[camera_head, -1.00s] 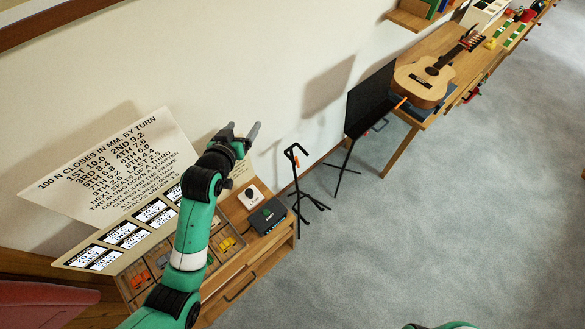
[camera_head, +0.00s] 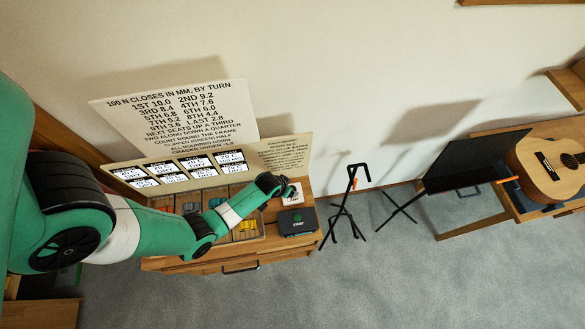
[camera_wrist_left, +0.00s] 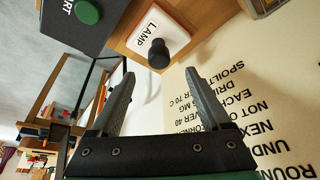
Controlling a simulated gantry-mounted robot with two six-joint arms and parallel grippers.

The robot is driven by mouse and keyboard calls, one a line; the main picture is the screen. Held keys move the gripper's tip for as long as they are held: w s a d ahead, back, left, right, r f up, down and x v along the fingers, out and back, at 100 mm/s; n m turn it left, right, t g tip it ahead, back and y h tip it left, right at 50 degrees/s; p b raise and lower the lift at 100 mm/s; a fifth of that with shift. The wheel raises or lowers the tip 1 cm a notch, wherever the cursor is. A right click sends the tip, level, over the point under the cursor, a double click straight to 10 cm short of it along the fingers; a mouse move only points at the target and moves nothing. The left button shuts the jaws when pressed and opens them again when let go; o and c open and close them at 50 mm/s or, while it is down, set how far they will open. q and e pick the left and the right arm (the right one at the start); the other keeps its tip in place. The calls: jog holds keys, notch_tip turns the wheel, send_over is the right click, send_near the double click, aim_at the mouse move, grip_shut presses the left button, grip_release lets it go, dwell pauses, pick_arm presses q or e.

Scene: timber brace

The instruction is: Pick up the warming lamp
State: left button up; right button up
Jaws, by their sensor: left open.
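A white block lettered LAMP (camera_head: 292,194) sits at the right end of the wooden bench. In the left wrist view the LAMP block (camera_wrist_left: 172,22) shows a black knob (camera_wrist_left: 159,54) on its face. My left gripper (camera_wrist_left: 160,74) is open and empty, with the knob just beyond and between its fingertips in that view. In the head view my left gripper (camera_head: 284,183) is over the bench's right end, beside the block and partly covering it. I cannot tell whether it touches. My right gripper is not in view.
A dark box with a green START button (camera_head: 298,221) stands right in front of the LAMP block. Lettered boards (camera_head: 180,120) rise behind the bench. A black stand (camera_head: 345,205) and a guitar (camera_head: 548,165) are to the right. Carpet is clear in front.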

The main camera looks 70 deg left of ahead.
pick_arm(q)
jog(key=b+x, duration=0.1)
jog(key=x, duration=0.2)
jog(key=shift+r, duration=0.1)
jog(key=b+x, duration=0.2)
jog(key=x, duration=0.3)
jog(key=shift+b, duration=0.3)
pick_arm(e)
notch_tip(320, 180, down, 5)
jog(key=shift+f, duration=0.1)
pick_arm(q)
grip_shut()
dwell(0.6)
